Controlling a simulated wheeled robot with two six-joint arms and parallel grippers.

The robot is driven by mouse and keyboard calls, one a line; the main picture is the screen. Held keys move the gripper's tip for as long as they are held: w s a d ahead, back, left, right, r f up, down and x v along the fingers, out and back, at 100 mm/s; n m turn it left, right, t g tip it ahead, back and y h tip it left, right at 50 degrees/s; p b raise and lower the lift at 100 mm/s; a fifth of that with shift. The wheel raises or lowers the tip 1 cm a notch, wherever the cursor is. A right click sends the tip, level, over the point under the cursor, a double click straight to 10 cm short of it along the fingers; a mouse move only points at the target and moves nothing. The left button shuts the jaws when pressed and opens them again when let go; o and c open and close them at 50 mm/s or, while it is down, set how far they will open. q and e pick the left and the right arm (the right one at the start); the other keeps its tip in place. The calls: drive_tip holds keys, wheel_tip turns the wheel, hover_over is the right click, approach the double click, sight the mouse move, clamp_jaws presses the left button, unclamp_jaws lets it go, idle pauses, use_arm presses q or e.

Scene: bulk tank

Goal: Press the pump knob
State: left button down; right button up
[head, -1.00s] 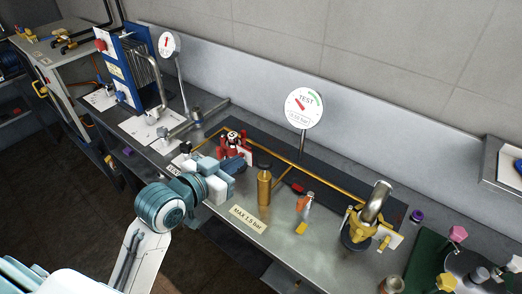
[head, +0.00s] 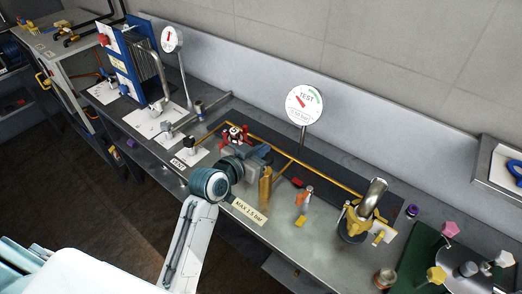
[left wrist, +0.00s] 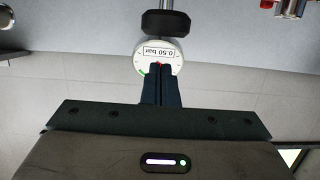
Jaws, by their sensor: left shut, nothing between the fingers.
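The pump is an upright brass cylinder (head: 265,188) on the bench, right beside my left gripper in the head view. Its black knob is mostly hidden there by the gripper. In the left wrist view, which is upside down, a black knob (left wrist: 167,23) on a metal rod stands just beyond my fingertips, with a visible gap in the picture. My left gripper (head: 264,152) is shut and empty, reaching over the pump's top; its dark fingers also show in the left wrist view (left wrist: 162,68). Contact with the knob cannot be told. My right gripper is not in view.
The TEST gauge (head: 304,104) stands behind the pump; it reads 0.50 bar in the wrist view. A red valve (head: 235,134) lies behind the arm. An orange-topped fitting (head: 308,193) and a yellow clamp with a steel pipe (head: 358,222) stand to the right.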

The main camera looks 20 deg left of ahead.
sight(266, 158)
use_arm(q)
wheel_tip(266, 158, down, 2)
drive_tip(key=shift+s+f, duration=0.15)
idle(0.3)
wheel_tip(266, 158, down, 4)
drive_tip(key=shift+r+b, duration=0.25)
drive_tip(key=shift+b, duration=0.85)
